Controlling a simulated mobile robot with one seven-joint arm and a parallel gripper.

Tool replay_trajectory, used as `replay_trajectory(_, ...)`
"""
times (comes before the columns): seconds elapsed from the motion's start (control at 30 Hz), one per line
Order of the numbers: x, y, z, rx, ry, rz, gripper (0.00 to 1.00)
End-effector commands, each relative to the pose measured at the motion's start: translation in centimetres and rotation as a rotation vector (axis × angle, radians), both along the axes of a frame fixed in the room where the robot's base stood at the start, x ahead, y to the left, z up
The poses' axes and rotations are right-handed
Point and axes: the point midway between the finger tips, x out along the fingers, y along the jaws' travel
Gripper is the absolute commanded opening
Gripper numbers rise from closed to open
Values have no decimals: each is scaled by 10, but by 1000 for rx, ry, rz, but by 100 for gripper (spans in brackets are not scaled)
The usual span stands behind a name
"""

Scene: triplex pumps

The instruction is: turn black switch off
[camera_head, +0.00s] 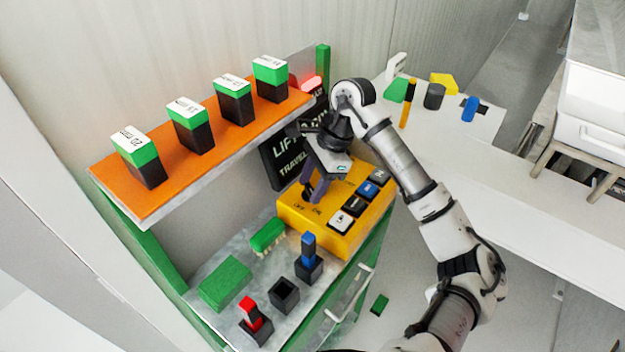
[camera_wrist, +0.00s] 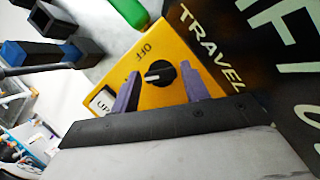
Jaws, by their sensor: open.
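The black switch (camera_wrist: 158,73) is a round black knob with a white mark on a yellow control box (camera_head: 319,227). "OFF" is printed beside it in the wrist view. My gripper (camera_wrist: 160,88) is open, with a purple finger on either side of the knob as seen from the wrist. I cannot tell whether the fingers touch it. In the head view, my gripper (camera_head: 313,190) is pointed down over the left part of the yellow box, and it partly hides the knob. White, black and blue buttons (camera_head: 354,205) line the box's right side.
A dark "TRAVEL" sign (camera_head: 287,160) stands behind the box. An orange shelf (camera_head: 210,150) with several green-black blocks is at the upper left.

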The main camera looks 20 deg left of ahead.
Motion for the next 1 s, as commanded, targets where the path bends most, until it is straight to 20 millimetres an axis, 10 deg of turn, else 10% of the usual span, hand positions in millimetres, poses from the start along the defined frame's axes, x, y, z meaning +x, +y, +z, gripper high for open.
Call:
replay_trajectory(0.13,0,0,0,0,0,0,44)
replay_trajectory(0.37,0,0,0,0,0,0,14)
replay_trajectory(1.0,-1,-1,-8,0,-7,-251,14)
